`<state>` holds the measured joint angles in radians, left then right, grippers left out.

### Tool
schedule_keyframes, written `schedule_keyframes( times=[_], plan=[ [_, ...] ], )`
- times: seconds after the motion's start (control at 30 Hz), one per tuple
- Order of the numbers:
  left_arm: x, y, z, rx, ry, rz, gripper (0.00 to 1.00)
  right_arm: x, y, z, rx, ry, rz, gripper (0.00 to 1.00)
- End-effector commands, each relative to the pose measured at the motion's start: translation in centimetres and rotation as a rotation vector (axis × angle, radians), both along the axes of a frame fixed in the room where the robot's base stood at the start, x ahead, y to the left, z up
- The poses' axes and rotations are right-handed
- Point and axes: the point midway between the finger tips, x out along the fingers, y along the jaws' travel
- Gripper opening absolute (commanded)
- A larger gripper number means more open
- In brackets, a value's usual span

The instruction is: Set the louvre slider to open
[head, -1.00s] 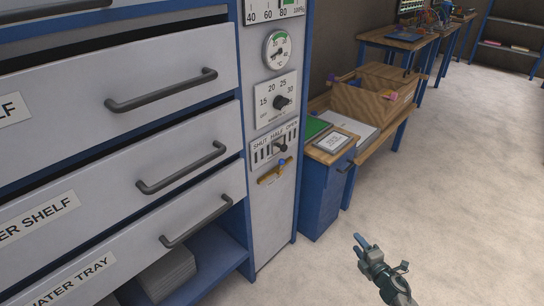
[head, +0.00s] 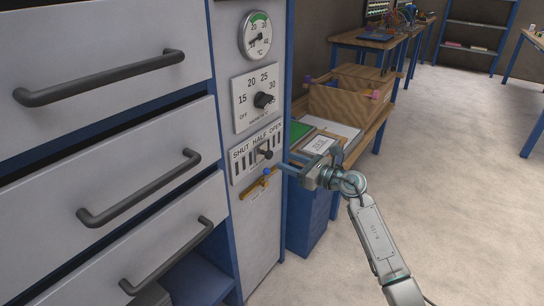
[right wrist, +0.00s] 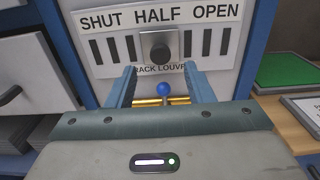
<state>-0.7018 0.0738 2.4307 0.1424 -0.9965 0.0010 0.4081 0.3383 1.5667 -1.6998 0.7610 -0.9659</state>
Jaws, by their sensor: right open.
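The louvre slider plate (head: 256,152) is a white panel with dark slots, marked SHUT, HALF and OPEN. Its dark slider knob (head: 265,152) stands under HALF. It also shows in the right wrist view (right wrist: 158,50), at the middle of the slots. My right gripper (head: 284,161) is open and empty, just in front of the plate. In the right wrist view its two fingers (right wrist: 159,78) reach toward the plate on either side of the knob's line, with the knob visible beyond the tips. I cannot tell any contact. My left gripper is out of view.
A yellow lever valve (head: 257,185) with a blue ball sits just below the plate. The thermostat dial (head: 264,100) and a round gauge (head: 257,36) are above. Drawer handles (head: 140,188) stick out at left. A bench with a wooden box (head: 342,102) stands at right.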

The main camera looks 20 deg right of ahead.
Motion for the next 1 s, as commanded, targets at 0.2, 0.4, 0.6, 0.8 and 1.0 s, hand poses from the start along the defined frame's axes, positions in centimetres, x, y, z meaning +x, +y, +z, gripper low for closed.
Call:
schedule_keyframes(
  times=[0.2,0.4,0.6,0.8,1.0],
  plan=[
    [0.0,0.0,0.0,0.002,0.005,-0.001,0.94,3.2,2.6,0.1,0.005,0.0,0.001,0.47],
    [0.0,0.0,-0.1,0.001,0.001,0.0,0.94,4.7,3.7,0.0,0.003,0.001,0.0,0.47],
    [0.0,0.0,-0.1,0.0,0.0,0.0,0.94,5.0,3.9,-0.1,0.002,0.001,-0.001,0.47],
    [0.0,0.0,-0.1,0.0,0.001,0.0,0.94,4.9,3.9,-0.1,0.002,0.002,-0.001,0.34],
    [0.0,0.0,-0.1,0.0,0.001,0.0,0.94,4.9,3.9,-0.1,0.002,0.002,-0.001,0.0]
  ],
)
